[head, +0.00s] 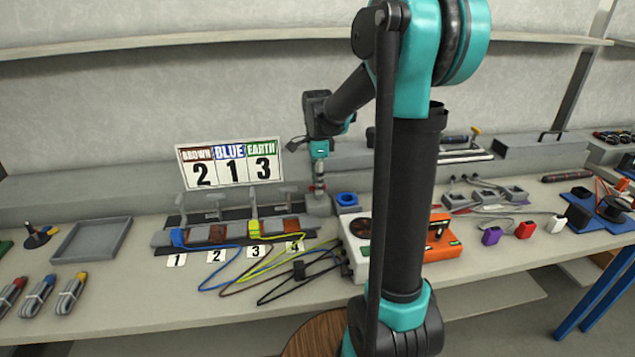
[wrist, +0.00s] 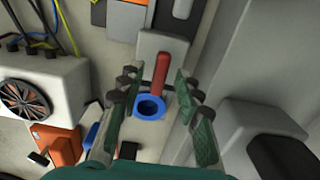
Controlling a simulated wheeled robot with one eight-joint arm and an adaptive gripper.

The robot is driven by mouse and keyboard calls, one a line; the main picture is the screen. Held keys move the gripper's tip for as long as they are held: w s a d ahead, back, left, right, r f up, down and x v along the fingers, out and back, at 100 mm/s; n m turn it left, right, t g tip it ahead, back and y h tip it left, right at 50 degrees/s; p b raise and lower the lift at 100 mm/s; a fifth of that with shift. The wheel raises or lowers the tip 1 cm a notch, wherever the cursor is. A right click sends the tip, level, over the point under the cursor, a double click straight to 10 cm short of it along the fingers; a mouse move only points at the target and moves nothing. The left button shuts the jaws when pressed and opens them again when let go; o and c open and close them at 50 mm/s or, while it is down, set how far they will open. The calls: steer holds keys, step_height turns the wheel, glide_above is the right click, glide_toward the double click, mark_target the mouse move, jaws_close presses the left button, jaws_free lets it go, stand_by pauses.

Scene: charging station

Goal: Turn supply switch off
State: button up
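The supply switch is a small grey box (wrist: 163,45) with a red lever (wrist: 160,75) in the wrist view. The box also shows in the head view (head: 318,206), at the back of the bench. The lever's free end points toward the blue ring. My gripper (wrist: 157,80) is open, with one finger on each side of the lever and gaps between them. In the head view, my gripper (head: 319,178) points down just above the box and mostly hides the lever. I cannot tell whether the switch stands on or off.
A blue ring-shaped holder (head: 347,200) stands beside the switch. A white box with a fan (wrist: 28,98) and an orange box (head: 445,243) are nearby. Numbered terminals with coloured wires (head: 235,235) lie left of the switch. A grey ledge (wrist: 230,45) runs along the back.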

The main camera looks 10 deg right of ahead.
jaws_close()
steer(key=shift+n, duration=0.3)
steer(key=n, duration=0.3)
steer(key=shift+n, duration=0.3)
steer(key=n, duration=0.4)
steer(key=shift+n, duration=0.3)
steer(key=n, duration=0.4)
steer(key=shift+n, duration=2.5)
